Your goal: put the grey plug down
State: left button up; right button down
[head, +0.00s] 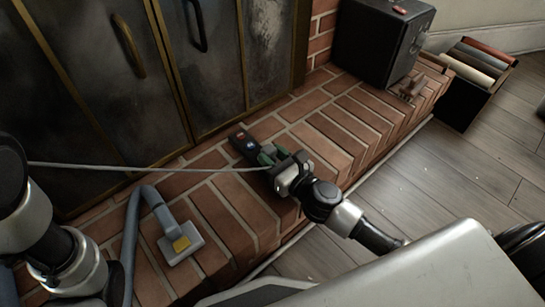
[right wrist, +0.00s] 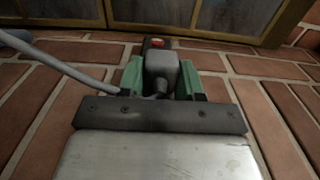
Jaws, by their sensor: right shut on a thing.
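My right gripper (head: 268,154) reaches over the brick hearth with its green-padded fingers. It is shut on the grey plug (right wrist: 162,72), which shows between the fingers in the right wrist view. In the head view the plug is mostly hidden by the gripper. A grey cable (head: 150,167) runs left from the gripper. A dark block with a red part (head: 241,142) lies just past the fingertips; I cannot tell whether the plug touches it. My left gripper is not in view, only arm links at the left edge.
The brick hearth (head: 325,127) has bare room to the right of my gripper. A grey hose with a flat, yellow-marked head (head: 181,243) lies front left. A black box (head: 382,40) stands at the back right. Dark metal fireplace doors (head: 205,65) rise behind.

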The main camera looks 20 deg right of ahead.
jog(key=shift+f, duration=0.45)
jog(key=c, duration=0.7)
grip_release()
jog(key=shift+c, duration=0.2)
jog(key=shift+r, duration=0.55)
jog(key=p+v, duration=0.1)
jog(key=v, duration=1.1)
